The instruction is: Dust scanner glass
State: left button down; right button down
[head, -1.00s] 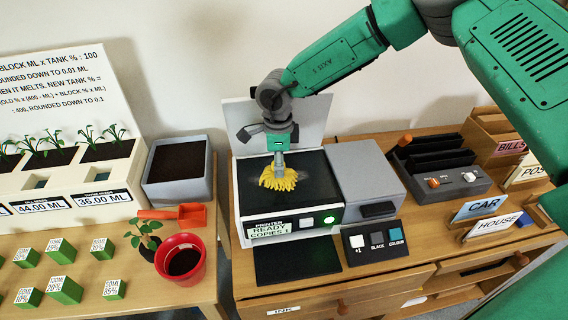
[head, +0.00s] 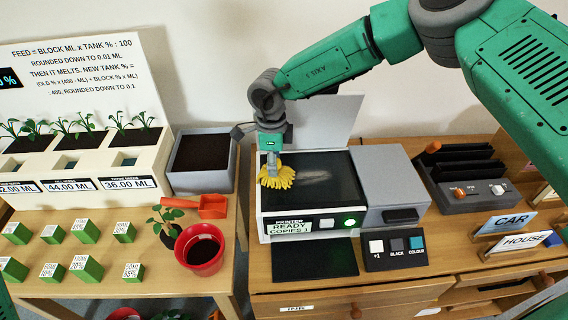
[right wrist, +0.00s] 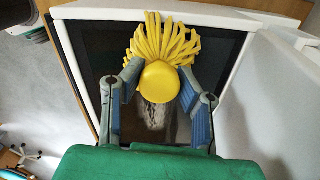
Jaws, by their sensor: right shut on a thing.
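The printer's scanner glass (head: 335,190) is a dark panel under a raised grey lid (head: 328,118). A pale dust smudge (head: 314,175) lies near its middle. My right gripper (head: 273,152) is shut on a yellow duster (head: 277,178) and points down over the left part of the glass. The duster's strands are at the glass; I cannot tell how firmly they touch. In the right wrist view, the fingers (right wrist: 160,76) close around the duster's round yellow handle end, with its strands (right wrist: 163,38) fanned beyond. My left gripper is not in view.
A button panel (head: 392,250) is in front. A dark slotted unit (head: 465,178) and signs (head: 505,222) stand right.

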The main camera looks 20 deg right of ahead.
jog(key=shift+w+a+f, duration=0.1)
jog(key=shift+a, duration=0.15)
notch_tip(320, 180, up, 6)
jog(key=p, duration=0.5)
jog(key=shift+d, duration=0.15)
notch_tip(320, 180, up, 4)
jog(key=p, duration=0.3)
jog(key=shift+f+p, duration=0.25)
jog(key=shift+p, duration=0.05)
jog(key=shift+f, duration=0.1)
jog(key=shift+f, duration=0.2)
jog(key=shift+t+y, duration=0.3)
jog(key=shift+y, duration=0.2)
jog(key=shift+a+f+b, duration=0.2)
jog(key=shift+f+b, duration=1.75)
jog(key=shift+f, duration=1.55)
jog(key=shift+f+b, duration=0.5)
jog(key=shift+f, duration=0.4)
